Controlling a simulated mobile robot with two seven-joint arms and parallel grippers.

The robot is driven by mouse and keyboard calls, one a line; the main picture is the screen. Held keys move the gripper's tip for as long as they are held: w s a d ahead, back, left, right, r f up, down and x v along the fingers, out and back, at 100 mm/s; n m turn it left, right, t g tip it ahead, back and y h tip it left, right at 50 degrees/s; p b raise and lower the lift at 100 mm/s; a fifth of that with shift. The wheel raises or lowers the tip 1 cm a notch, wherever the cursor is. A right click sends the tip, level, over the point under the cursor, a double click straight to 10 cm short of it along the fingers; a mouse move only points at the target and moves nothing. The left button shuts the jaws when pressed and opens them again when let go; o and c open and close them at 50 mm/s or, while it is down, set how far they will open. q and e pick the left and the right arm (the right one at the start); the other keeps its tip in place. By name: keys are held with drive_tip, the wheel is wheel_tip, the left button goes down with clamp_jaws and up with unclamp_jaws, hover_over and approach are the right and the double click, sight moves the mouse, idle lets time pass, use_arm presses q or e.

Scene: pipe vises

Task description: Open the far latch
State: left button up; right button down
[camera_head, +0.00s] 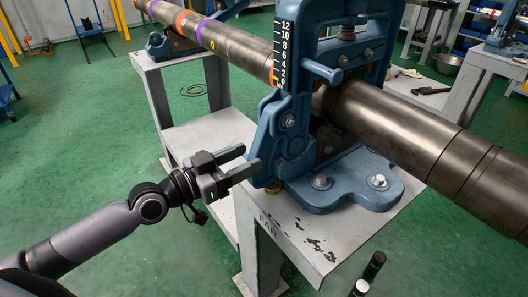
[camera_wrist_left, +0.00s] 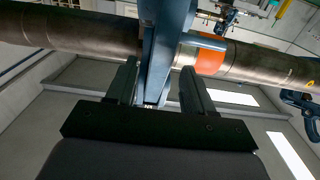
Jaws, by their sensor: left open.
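The far vise (camera_head: 345,75) is a blue frame around a grey pipe, bolted to a stand marked FAR (camera_head: 300,235). Its blue latch (camera_head: 268,130) is on the frame's left side, upright and slightly tilted, beside a number scale. My left gripper (camera_head: 247,163) is open and empty by the latch's lower end. In the left wrist view the blue latch (camera_wrist_left: 160,60) runs down between the two fingertips (camera_wrist_left: 158,76) in the picture. I cannot tell whether it is between the fingers or just beyond them. My right gripper is not in view.
The long pipe (camera_head: 410,125) crosses from upper left to lower right. A second blue vise (camera_head: 170,43) holds it on the stand further back.

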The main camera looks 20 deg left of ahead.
sight(264, 150)
use_arm(q)
drive_tip(key=shift+x, duration=2.9)
drive_tip(key=shift+c, duration=0.3)
clamp_jaws()
